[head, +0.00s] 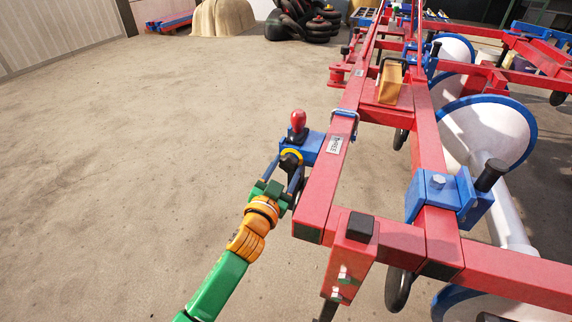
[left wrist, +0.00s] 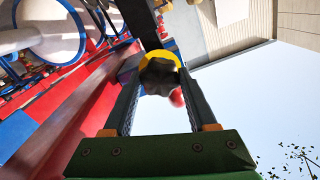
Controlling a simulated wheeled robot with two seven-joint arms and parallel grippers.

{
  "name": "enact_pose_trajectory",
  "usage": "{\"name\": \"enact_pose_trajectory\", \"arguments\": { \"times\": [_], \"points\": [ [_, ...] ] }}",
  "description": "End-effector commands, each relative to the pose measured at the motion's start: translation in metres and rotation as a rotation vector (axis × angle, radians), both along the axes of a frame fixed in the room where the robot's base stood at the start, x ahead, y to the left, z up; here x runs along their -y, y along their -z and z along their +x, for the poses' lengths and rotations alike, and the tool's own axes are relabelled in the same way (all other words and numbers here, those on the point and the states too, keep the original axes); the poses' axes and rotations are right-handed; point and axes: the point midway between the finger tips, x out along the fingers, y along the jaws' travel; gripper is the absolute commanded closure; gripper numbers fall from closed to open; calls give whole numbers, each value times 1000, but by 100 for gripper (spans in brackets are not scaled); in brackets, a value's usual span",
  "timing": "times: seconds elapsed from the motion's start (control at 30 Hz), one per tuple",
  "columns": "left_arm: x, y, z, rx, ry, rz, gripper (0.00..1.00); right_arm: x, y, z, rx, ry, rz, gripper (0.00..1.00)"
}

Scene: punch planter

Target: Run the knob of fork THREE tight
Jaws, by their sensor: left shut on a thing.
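The fork's blue clamp block (head: 312,146) sits on the side of the red frame beam, beside a white plate (head: 335,145) reading THREE. Its black lobed knob (head: 290,161) faces my left gripper and has a yellow ring (head: 292,153) behind it. My left gripper (head: 289,166) is shut on the knob. In the left wrist view the dark knob (left wrist: 158,78) sits between the far ends of the two fingers, with the yellow ring (left wrist: 160,56) around its far side. A red-topped lever (head: 298,120) stands upright on the block. My right gripper is not in view.
The red frame beam (head: 318,195) runs close along the right of my left gripper. Another blue clamp (head: 437,190) and white discs with blue rims (head: 490,130) lie further right. Open concrete floor (head: 130,150) fills the left side.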

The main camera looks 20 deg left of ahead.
Motion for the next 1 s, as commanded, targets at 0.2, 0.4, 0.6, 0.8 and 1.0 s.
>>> {"name": "enact_pose_trajectory", "arguments": {
  "times": [0.2,0.4,0.6,0.8,1.0],
  "points": [
    [0,-1,0,3,1,-1,98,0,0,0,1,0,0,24],
    [0,0,0,2,1,-2,12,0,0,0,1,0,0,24],
    [0,0,0,2,1,-3,12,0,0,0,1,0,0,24],
    [0,-2,-27,-2,0,-5,12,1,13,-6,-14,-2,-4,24],
    [-2,-1,-61,-1,1,-4,12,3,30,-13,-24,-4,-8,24]
  ]
}}
